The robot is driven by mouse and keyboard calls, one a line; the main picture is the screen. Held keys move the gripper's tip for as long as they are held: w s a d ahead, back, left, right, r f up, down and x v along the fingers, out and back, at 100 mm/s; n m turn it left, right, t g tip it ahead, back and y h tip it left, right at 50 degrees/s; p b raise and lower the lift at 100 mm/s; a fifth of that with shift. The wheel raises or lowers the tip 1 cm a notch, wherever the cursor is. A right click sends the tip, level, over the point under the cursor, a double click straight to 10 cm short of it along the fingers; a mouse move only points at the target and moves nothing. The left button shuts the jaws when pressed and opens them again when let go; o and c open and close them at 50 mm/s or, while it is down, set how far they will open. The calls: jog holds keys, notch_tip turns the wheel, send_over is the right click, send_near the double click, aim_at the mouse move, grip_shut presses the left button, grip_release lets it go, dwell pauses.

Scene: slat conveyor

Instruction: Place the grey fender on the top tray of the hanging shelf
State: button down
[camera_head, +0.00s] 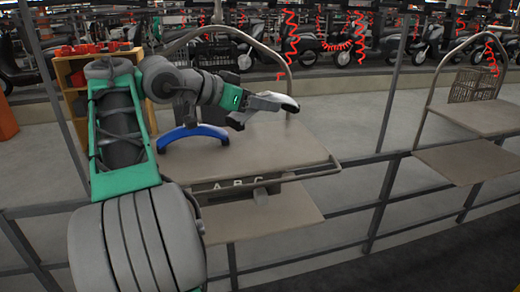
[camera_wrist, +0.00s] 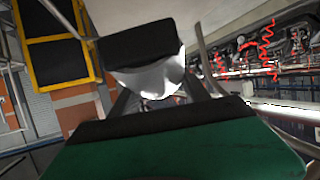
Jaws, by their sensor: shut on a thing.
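My gripper (camera_head: 248,108) is shut on the grey fender (camera_head: 272,101), a pale curved piece that reaches out to the right of the jaws. In the wrist view the fender (camera_wrist: 152,80) shows pale between the two dark finger pads, partly hidden by them. In the head view the fender appears over the back part of the brown top tray (camera_head: 295,148) of the hanging shelf. Its height above the tray is hard to judge. A blue fender (camera_head: 190,134) stands on the left of the same tray, arch up.
The lower tray (camera_head: 285,215) hangs beneath, with a grey piece near the ABC sign (camera_head: 238,184). A tubular frame loops behind the top tray. Another hanging shelf (camera_head: 470,160) stands at right. The front and right of the top tray are clear.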

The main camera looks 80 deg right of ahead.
jog(key=d+f, duration=0.2)
jog(key=w+d+f, duration=0.1)
jog(key=d+f, duration=0.1)
jog(key=shift+d+f, duration=0.2)
jog(key=shift+f, duration=0.05)
jog(key=f, duration=0.1)
jog(key=d+f, duration=0.1)
jog(key=f, duration=0.2)
jog(key=shift+w+d+f, duration=0.15)
jog(key=shift+w+d, duration=0.05)
jog(key=shift+d, duration=0.1)
jog(key=shift+a+f, duration=0.1)
jog(key=shift+f, duration=0.15)
jog(key=shift+f, duration=0.1)
jog(key=c, duration=0.5)
grip_release()
